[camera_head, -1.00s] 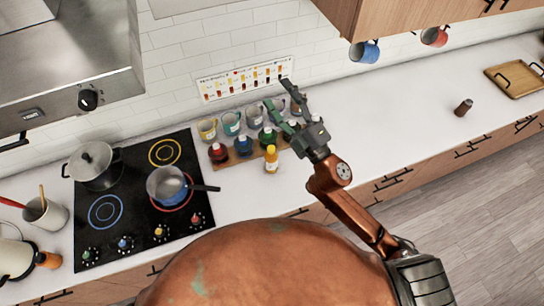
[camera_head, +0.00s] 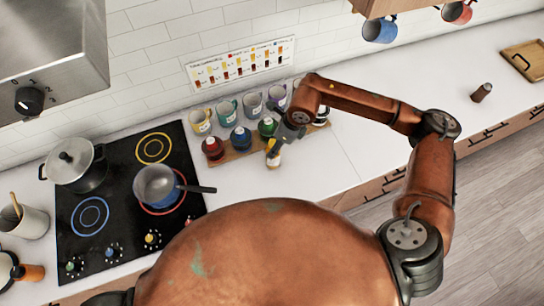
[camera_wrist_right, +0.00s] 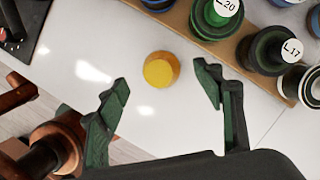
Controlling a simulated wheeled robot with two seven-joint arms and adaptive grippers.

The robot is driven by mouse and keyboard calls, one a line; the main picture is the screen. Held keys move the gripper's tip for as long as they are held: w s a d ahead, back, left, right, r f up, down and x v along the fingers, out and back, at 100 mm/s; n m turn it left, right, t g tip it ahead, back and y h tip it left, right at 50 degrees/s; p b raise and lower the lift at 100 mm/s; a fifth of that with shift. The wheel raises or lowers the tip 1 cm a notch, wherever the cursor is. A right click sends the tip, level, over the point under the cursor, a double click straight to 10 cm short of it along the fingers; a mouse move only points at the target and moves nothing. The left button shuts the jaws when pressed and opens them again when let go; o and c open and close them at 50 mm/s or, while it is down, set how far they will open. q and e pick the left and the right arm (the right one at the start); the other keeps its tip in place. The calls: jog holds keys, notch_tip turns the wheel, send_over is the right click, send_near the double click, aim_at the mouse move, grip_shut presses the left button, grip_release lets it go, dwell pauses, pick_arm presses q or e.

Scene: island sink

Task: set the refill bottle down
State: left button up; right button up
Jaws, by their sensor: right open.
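The refill bottle, which I take to be the yellow-capped bottle (camera_head: 273,158), stands upright on the white counter just in front of the wooden rack (camera_head: 237,156). My right gripper (camera_head: 279,146) is above it and covers part of it in the head view. In the right wrist view, the round yellow cap (camera_wrist_right: 161,70) lies between the open fingers of my right gripper (camera_wrist_right: 162,78), with clear gaps to both sides. My left gripper is not in view.
A red bottle (camera_head: 212,148), a blue bottle (camera_head: 241,139) and a green bottle (camera_head: 267,126) stand on the rack, with mugs behind. The stove (camera_head: 120,215) holds a pot (camera_head: 78,165) and a pan (camera_head: 155,184). A small brown bottle (camera_head: 481,92) stands far right; counter between is clear.

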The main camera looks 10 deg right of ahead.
aim_at(274, 163)
jog(key=shift+f, duration=0.45)
jog(key=shift+w+a+f+p, duration=0.15)
jog(key=shift+w+f+p, duration=0.05)
jog(key=shift+f, duration=0.25)
jog(key=shift+w+a+f+p, duration=0.15)
jog(key=shift+w+f, duration=0.05)
jog(key=shift+f, duration=0.2)
jog(key=shift+a+f, duration=0.15)
jog(key=shift+f, duration=0.15)
jog(key=p+x, duration=0.2)
jog(key=x, duration=0.2)
jog(key=shift+w+a+f, duration=0.15)
jog(key=shift+a+f, duration=0.1)
jog(key=shift+f, duration=0.05)
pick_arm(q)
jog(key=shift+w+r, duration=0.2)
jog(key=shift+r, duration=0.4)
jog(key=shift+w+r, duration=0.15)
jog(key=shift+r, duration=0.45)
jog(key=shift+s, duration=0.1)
pick_arm(e)
jog(key=shift+c, duration=0.5)
